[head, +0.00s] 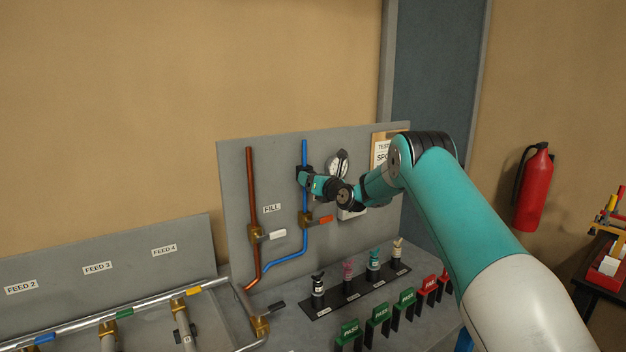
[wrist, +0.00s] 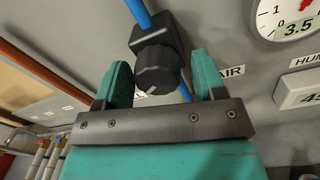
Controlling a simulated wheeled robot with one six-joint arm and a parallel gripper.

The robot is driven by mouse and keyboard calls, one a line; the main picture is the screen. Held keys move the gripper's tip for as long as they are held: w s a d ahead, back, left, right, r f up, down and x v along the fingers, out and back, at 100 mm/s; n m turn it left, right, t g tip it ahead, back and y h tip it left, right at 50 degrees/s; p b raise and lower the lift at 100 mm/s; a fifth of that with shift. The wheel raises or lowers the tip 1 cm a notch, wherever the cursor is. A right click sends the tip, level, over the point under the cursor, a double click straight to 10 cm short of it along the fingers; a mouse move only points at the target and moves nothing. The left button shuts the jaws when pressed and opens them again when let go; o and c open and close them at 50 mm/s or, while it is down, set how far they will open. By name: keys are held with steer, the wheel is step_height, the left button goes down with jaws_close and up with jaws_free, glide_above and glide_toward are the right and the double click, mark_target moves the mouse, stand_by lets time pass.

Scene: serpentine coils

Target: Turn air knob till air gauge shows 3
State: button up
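The black air knob (wrist: 155,68) sits on a blue pipe (wrist: 140,12) beside an "AIR" label in the wrist view. My gripper (wrist: 162,78) is open, with one teal finger on each side of the knob and visible gaps between fingers and knob. A white mark shows on the knob's lower face. The round white air gauge (wrist: 288,14) is cut off at the top right; its number box reads 3.5. In the head view my gripper (head: 309,181) is at the blue pipe, and the gauge (head: 337,162) is just right of it, too small to read.
A display (wrist: 303,90) labelled "HUM..." is right of the knob. A copper pipe (head: 251,190) runs left of the blue one.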

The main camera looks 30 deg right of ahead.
stand_by(0.3)
steer(key=s+d+b, duration=0.1)
steer(key=s+b, duration=0.7)
steer(key=s, duration=0.9)
steer(key=shift+s+d, duration=0.15)
steer(key=s+a+f+n+g+y+b, duration=0.1)
steer(key=s+a+n+g+y, duration=0.3)
steer(key=a+n, duration=0.85)
steer(key=s+a+f+n+g+y+b, duration=0.1)
steer(key=s+a+n+g+y, duration=0.35)
steer(key=a+n, duration=0.8)
steer(key=s+a+f+n+g+h, duration=0.1)
steer(key=s+a+n+g, duration=0.1)
steer(key=s+n, duration=0.4)
steer(key=s+a+f+n+g+h, duration=0.2)
steer(key=s+n, duration=0.5)
steer(key=s, duration=0.6)
steer(key=s+a+f+n+g+h+b, duration=0.1)
steer(key=s+a+f+n+g+h, duration=0.1)
steer(key=s+a+n+g, duration=0.2)
steer(key=s+n+g, duration=0.1)
steer(key=s+n, duration=0.2)
steer(key=s, duration=0.2)
steer(key=shift+s+a+g, duration=0.25)
steer(key=shift+s+g, duration=0.1)
